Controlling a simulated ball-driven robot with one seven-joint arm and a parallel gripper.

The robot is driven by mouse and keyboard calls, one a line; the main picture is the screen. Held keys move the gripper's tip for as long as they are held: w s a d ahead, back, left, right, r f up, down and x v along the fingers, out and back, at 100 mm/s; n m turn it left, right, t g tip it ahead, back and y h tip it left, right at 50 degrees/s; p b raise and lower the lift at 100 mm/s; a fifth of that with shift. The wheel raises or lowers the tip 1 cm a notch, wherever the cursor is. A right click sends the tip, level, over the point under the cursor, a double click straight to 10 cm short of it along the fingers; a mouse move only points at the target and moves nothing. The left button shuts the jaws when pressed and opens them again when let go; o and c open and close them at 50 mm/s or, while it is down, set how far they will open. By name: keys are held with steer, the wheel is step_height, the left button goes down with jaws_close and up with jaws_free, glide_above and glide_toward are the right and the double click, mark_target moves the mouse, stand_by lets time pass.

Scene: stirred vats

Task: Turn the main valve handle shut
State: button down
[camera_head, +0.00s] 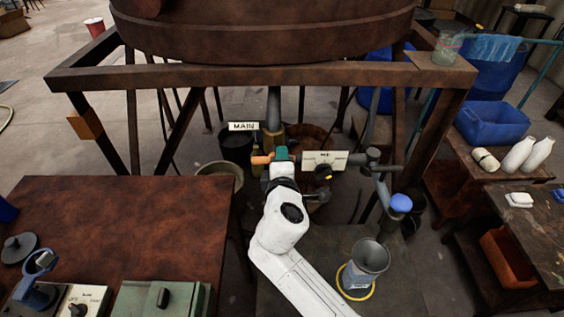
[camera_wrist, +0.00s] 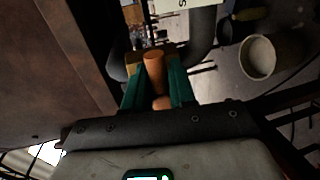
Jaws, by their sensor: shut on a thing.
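The main valve handle is an orange bar (camera_head: 261,159) by the "MAIN" label (camera_head: 243,126), on a brass-coloured valve body (camera_head: 273,139) under the vat. My gripper (camera_head: 281,155) reaches it from the front, its teal fingers shut on the handle. In the wrist view the orange handle (camera_wrist: 153,62) stands between the two teal fingers of my gripper (camera_wrist: 156,84). The orange end sticks out to the left of the fingers in the head view. My gripper hides the rest of the handle.
A brown frame beam (camera_head: 250,76) crosses above my arm under the big vat (camera_head: 260,30). A white label plate (camera_head: 325,160) and grey pipework (camera_head: 378,165) stand close to the right. A funnel (camera_head: 370,258) stands right of my arm; a brown table (camera_head: 120,230) is left.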

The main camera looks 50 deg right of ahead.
steer(key=shift+f, duration=0.15)
stand_by(0.4)
steer(key=c, duration=1.1)
jaws_free()
steer(key=b+v, duration=0.1)
steer(key=v, duration=0.9)
steer(key=shift+s+a, duration=0.2)
steer(key=shift+s, duration=0.15)
steer(key=s+d+f+m+g+y, duration=0.3)
steer(key=s+f+m+g, duration=0.15)
steer(key=f, duration=0.25)
steer(key=s+a+f+m+g+y, duration=0.1)
steer(key=s+a+f+y, duration=0.1)
steer(key=s+f, duration=0.2)
steer(key=s+a+f+m+g+y, duration=0.1)
steer(key=s+f+m+g+y, duration=0.1)
steer(key=s, duration=0.4)
steer(key=s+a+f+m+g+y, duration=0.2)
steer(key=s+f+y, duration=0.2)
steer(key=s+f, duration=0.1)
steer(key=shift+s+a+f+g, duration=0.1)
steer(key=shift+a+f+g, duration=0.05)
steer(key=shift+f, duration=0.25)
steer(key=shift+s+a+f+g, duration=0.1)
steer(key=shift+s+a+f, duration=0.05)
steer(key=shift+f, duration=0.3)
